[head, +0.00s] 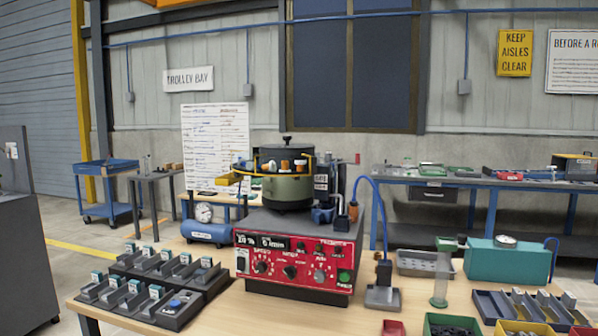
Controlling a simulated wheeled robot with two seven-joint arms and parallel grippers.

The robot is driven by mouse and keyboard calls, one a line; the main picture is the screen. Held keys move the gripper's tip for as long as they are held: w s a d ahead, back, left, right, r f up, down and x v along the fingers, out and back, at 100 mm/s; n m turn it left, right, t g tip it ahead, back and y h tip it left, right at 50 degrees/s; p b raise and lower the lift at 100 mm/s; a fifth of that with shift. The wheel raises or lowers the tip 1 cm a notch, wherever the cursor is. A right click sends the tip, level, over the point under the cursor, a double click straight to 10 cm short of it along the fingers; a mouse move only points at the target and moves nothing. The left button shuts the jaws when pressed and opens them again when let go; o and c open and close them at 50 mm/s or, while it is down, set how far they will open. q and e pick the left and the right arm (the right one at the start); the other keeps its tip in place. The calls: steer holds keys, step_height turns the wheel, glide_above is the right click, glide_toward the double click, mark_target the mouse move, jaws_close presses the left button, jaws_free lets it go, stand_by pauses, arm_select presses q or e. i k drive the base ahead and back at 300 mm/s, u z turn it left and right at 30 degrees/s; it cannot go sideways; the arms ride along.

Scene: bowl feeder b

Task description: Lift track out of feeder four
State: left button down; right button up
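A bowl feeder with a dark green bowl (288,190) and a black lid knob stands on a grey box in the middle of the table. Several small orange and white parts show around its rim. A yellow piece (229,180) sticks out at the bowl's left side; I cannot tell if it is the track. A red control panel (298,260) with knobs and small displays faces me. Neither of my grippers is in view.
Black racks of grey holders (160,287) stand front left, a blue air tank (205,230) behind them. Right of the feeder are a grey stand (382,296), a clear cylinder (441,280), a teal box (507,262) and a blue divided tray (487,305). Bare wood shows at front centre.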

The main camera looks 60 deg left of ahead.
mark_target(328, 156)
steer(key=k, duration=0.65)
steer(key=u, duration=2.05)
steer(key=i, duration=0.4)
steer(key=z, duration=0.1)
